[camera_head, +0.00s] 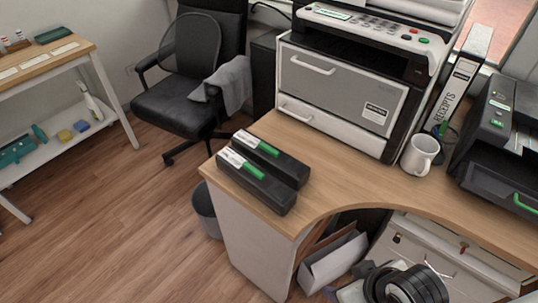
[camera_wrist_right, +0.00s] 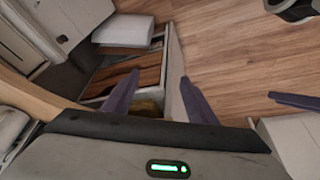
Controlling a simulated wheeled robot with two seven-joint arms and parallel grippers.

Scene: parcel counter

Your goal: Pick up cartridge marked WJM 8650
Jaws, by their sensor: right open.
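Two long black cartridges lie side by side on the left corner of the wooden desk, a rear one (camera_head: 272,160) and a front one (camera_head: 257,182). Each has a white label and a green strip on top. The label print is too small to read. My right gripper (camera_wrist_right: 160,78) is open and empty in the wrist view, with its two purple-grey fingers apart. In the head view the right wrist is at the bottom, low in front of the desk and away from the cartridges. A purple-grey piece at the wrist view's right edge may be part of my left gripper (camera_wrist_right: 295,100).
A large printer (camera_head: 345,80) stands behind the cartridges, with a white mug (camera_head: 420,153) and a receipts binder (camera_head: 462,85) to its right. The desk (camera_head: 340,182) is clear between cartridges and mug. A waste bin (camera_head: 207,210) stands below the corner.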

